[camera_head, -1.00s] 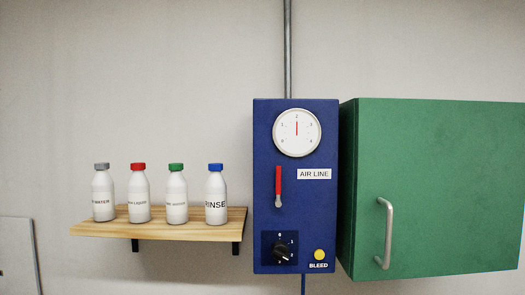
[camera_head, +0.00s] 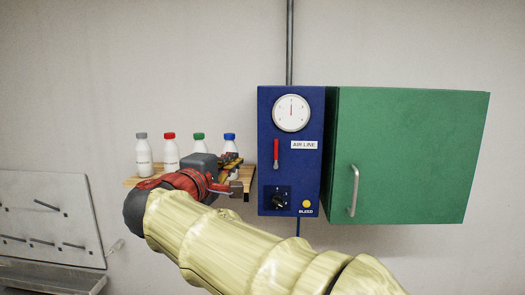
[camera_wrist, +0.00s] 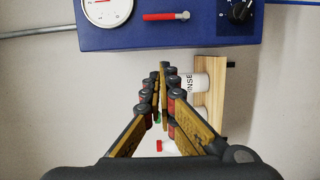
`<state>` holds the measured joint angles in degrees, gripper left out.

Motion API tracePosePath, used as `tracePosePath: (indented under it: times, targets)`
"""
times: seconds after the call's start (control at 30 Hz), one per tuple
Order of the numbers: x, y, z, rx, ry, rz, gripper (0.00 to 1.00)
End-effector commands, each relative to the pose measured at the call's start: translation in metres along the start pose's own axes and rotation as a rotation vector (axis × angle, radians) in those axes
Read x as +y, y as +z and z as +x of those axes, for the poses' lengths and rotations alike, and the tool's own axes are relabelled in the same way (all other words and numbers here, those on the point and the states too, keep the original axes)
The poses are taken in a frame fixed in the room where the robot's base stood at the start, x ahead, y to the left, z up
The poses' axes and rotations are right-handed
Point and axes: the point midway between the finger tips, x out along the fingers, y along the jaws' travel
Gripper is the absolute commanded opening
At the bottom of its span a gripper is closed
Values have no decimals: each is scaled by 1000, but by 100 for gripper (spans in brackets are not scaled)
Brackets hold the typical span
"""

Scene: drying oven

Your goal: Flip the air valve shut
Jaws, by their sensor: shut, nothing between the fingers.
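The air valve is a red lever (camera_head: 276,150) on the front of the blue AIR LINE box (camera_head: 265,105). It stands upright, red handle up and grey pivot at its lower end. In the wrist view the lever (camera_wrist: 165,16) lies sideways near the top edge, pivot to the right. My gripper (camera_head: 233,158) is shut and empty, left of the box and in front of the shelf, apart from the lever. In the wrist view its fingertips (camera_wrist: 160,68) meet below the box. The gauge (camera_head: 291,113) needle points straight up.
A wooden shelf (camera_head: 132,181) with several bottles is behind my gripper, partly hidden by it. A black knob (camera_head: 279,199) and yellow BLEED button (camera_head: 306,204) sit below the lever. A green cabinet (camera_head: 420,150) with a handle (camera_head: 353,190) adjoins the box on the right.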

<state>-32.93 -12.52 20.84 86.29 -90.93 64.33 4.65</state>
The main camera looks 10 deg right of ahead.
Motion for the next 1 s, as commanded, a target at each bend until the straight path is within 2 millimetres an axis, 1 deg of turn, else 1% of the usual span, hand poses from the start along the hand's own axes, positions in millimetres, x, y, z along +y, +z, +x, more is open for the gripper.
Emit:
tracePosePath:
  times: [0.1, 0.4, 0.47, 0.57, 0.67, 1.0]
  targets:
    - [5, 2, 0, -8, 24, -8, 0]
    - [5, 3, 0, -11, 22, -1, 0]
    - [5, 3, 2, -12, 21, -2, 0]
    - [6, 4, 9, -13, 20, -2, 0]
    - [6, 4, 23, -15, 20, -3, 0]
    - [8, 5, 89, -15, 19, -4, 0]
